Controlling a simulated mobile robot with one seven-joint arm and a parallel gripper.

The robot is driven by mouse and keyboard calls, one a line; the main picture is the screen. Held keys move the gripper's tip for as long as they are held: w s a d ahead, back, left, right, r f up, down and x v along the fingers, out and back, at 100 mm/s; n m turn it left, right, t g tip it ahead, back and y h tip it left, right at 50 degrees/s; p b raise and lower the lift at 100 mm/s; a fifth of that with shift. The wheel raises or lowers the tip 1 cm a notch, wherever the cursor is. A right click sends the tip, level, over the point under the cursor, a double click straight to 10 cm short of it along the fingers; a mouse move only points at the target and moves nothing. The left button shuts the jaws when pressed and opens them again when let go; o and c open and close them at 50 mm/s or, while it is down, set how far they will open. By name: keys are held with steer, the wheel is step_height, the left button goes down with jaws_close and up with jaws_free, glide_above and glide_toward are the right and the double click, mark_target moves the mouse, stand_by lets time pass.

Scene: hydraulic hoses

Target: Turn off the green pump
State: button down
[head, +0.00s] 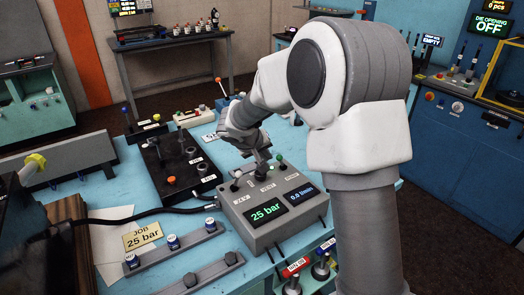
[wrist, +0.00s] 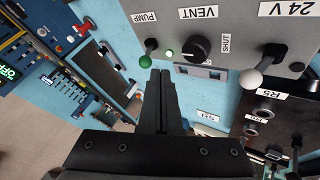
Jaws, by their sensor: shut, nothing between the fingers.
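The grey control box (head: 262,232) stands on the blue bench. Its left display reads 25 bar and its right one 0.0 l/min. The green-tipped lever (wrist: 145,62) sits at the PUMP label in the wrist view, and its green ball (head: 279,157) also shows in the head view. A small green lamp (wrist: 169,53) beside it looks lit. My gripper (wrist: 160,74) is shut and empty, its fingertips close by the green ball; I cannot tell whether they touch. In the head view my gripper (head: 262,169) hangs over the back of the box.
A black VENT knob (wrist: 195,46) and a white-tipped 24 V lever (wrist: 250,79) share the panel. A black block (head: 177,165) with an orange knob stands left of the box. Capped fittings (head: 173,242) and a JOB 25 bar card (head: 142,235) lie in front.

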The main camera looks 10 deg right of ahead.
mark_target(278, 157)
steer(key=shift+x, duration=1.9)
steer(key=shift+w+d+r+y+p, duration=0.1)
steer(key=shift+d+r+y+p, duration=0.25)
steer(key=shift+p, duration=0.95)
steer(key=p, duration=0.2)
steer(key=r+g+y+p, duration=0.1)
steer(key=p, duration=0.1)
steer(key=shift+w+d+r, duration=0.1)
steer(key=shift+w+d, duration=0.05)
steer(key=shift+d, duration=0.2)
steer(key=p, duration=0.1)
steer(key=y+p, duration=0.1)
steer(key=shift+w+d+r+m+g+y+p, duration=0.15)
steer(key=shift+d+r+m+g+y+p, duration=0.15)
steer(key=shift+d+m+p, duration=0.1)
steer(key=shift+w+d+f+y+p, duration=0.1)
steer(key=shift+w+d+y+p, duration=0.1)
steer(key=shift+d+y+p, duration=0.25)
steer(key=shift+w+d, duration=0.35)
steer(key=shift+d, duration=0.25)
steer(key=shift+a, duration=0.1)
steer(key=shift+s+r+p, duration=0.1)
steer(key=shift+r+p, duration=0.2)
steer(key=shift+r, duration=0.5)
